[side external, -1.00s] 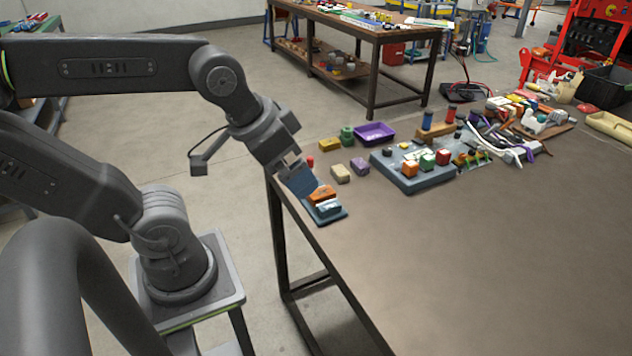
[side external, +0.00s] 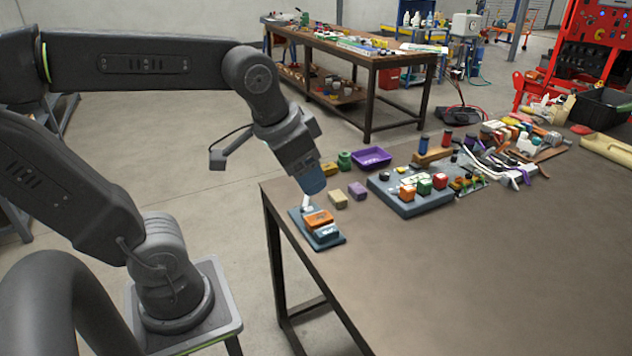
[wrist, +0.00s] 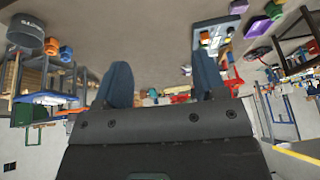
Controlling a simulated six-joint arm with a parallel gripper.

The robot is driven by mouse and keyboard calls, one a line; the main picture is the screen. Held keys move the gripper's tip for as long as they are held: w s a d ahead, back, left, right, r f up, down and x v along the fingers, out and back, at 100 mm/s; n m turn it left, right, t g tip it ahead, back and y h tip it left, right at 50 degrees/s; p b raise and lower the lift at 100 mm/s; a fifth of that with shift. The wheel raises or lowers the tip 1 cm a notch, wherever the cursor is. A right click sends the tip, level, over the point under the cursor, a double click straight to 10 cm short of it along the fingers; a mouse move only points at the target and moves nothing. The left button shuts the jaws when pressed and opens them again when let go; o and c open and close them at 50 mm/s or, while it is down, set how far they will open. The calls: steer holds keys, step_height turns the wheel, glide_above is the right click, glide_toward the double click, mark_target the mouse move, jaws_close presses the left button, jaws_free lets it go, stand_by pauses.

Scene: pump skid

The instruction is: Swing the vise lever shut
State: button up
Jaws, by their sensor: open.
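The vise is a small unit with a blue base plate (side external: 333,240) near the table's left edge, carrying an orange block (side external: 318,218) and a blue block (side external: 326,232). A short pale piece (side external: 307,203), possibly part of the lever, stands at its far end, just under my gripper (side external: 313,186). Contact with the lever cannot be made out.
A tan block (side external: 338,200) and a purple block (side external: 358,190) lie just right of the vise. A purple tray (side external: 371,158) and a blue fixture board (side external: 412,203) stand farther right. The front of the table (side external: 450,280) is clear.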

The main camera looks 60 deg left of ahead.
steer(key=w+a, duration=0.1)
steer(key=w, duration=0.2)
steer(key=w+a+r+g, duration=0.1)
steer(key=w+a, duration=0.1)
steer(key=w, duration=0.1)
steer(key=w+a+r+m+g, duration=0.1)
steer(key=w+a, duration=0.1)
steer(key=w, duration=0.1)
steer(key=shift+w+y, duration=0.3)
steer(key=shift+y, duration=0.1)
steer(key=c, duration=0.6)
steer(key=w+a, duration=0.2)
steer(key=w+a+f+g, duration=0.1)
steer(key=w+a, duration=0.1)
steer(key=w, duration=0.1)
steer(key=w+a+f+m+g, duration=0.1)
steer(key=w+a, duration=0.1)
steer(key=w, duration=0.1)
steer(key=shift+w+a+f+y, duration=0.1)
steer(key=shift+a+f+y, duration=0.1)
steer(key=shift+a+y, duration=0.1)
jaws_close()
steer(key=w+a+f+m+g, duration=0.1)
steer(key=w+a+f+g, duration=0.1)
steer(key=w+a+f, duration=0.2)
steer(key=w+a+f+m+g, duration=0.1)
steer(key=w+a+f, duration=0.3)
steer(key=a+f, duration=0.7)
steer(key=shift+a+g, duration=0.25)
steer(key=shift+g, duration=0.65)
